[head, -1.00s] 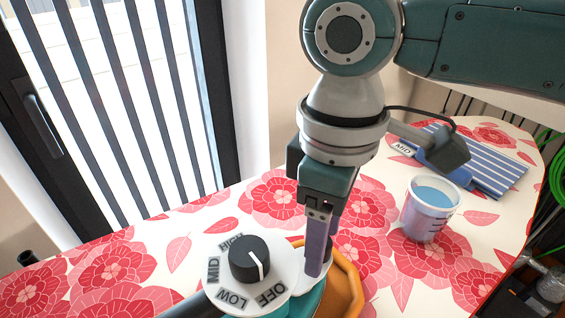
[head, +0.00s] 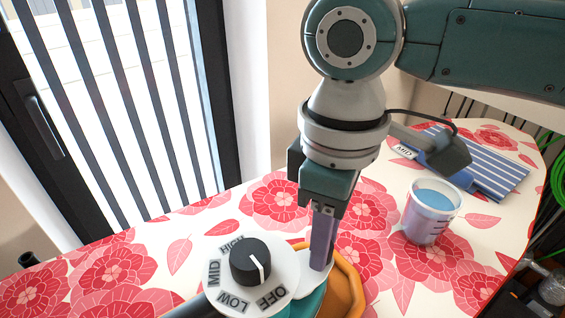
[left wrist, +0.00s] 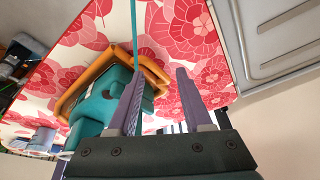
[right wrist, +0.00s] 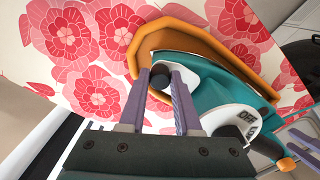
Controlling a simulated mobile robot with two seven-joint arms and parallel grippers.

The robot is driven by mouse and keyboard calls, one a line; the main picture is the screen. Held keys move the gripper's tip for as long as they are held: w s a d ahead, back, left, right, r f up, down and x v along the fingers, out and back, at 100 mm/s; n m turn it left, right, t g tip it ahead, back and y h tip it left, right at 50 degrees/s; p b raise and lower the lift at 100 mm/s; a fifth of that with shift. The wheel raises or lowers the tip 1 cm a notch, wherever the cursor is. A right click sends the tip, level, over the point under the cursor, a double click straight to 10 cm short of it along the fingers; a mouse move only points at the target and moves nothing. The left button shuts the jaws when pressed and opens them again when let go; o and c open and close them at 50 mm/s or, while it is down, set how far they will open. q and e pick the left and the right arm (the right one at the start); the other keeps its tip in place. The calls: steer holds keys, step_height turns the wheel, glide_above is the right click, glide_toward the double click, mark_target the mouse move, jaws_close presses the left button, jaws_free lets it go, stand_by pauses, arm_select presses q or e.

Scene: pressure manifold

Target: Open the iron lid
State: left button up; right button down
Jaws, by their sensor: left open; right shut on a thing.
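The teal iron (right wrist: 215,88) sits in an orange stand (right wrist: 185,32) on the flowered table; it also shows in the left wrist view (left wrist: 97,108). A small white lid (right wrist: 184,76) with a dark knob (right wrist: 160,75) is on its top. My right gripper (head: 321,268) is shut on the dark knob, seen between its fingertips in the right wrist view. The fingers hide part of the lid; I cannot tell how far it is raised. The iron's dial (head: 250,262) is beside the gripper. My left gripper (left wrist: 158,88) is open and empty near the iron in the left wrist view.
A clear cup of blue liquid (head: 431,212) stands right of my right gripper. Flowered tabletop (head: 200,222) is free behind the dial. A barred window stands at the left.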

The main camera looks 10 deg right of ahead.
steer(key=shift+r+m+p, duration=0.2)
steer(key=shift+m+p, duration=0.3)
steer(key=shift+p, duration=0.55)
steer(key=m+p, duration=0.4)
steer(key=p, duration=0.1)
steer(key=shift+s+a+m+p, duration=0.1)
steer(key=shift+m+p, duration=0.7)
steer(key=shift+m, duration=0.2)
steer(key=m+p, duration=0.2)
steer(key=m, duration=0.2)
steer(key=shift+f+p, duration=0.1)
steer(key=shift+p, duration=0.3)
steer(key=m+p, duration=0.1)
steer(key=m, duration=0.4)
steer(key=shift+f+p, duration=0.1)
steer(key=shift+p, duration=0.25)
steer(key=shift+m, duration=0.3)
steer(key=c, duration=0.6)
jaws_free()
